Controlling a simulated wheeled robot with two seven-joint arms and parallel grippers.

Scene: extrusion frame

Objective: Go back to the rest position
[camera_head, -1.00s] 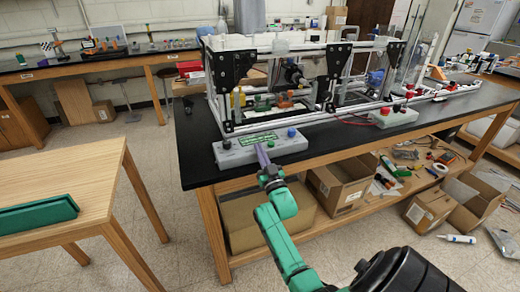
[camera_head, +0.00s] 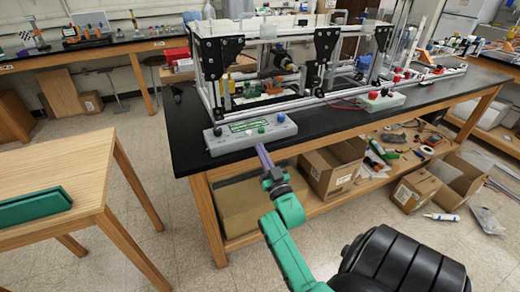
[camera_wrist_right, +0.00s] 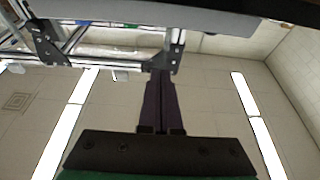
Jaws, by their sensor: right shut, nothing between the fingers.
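My right gripper (camera_head: 263,154) reaches forward on its green arm, in front of the near edge of the black-topped bench (camera_head: 180,130). Its long purple-grey fingers are closed together with nothing between them. Whether the tips clear the bench edge is hard to tell. My left gripper is not in view.
The aluminium extrusion frame (camera_head: 214,100) with black brackets stands on the bench. A second grey box (camera_head: 378,100) sits to its right. A wooden table (camera_head: 75,170) with a green object (camera_head: 35,206) stands left. Floor between is clear.

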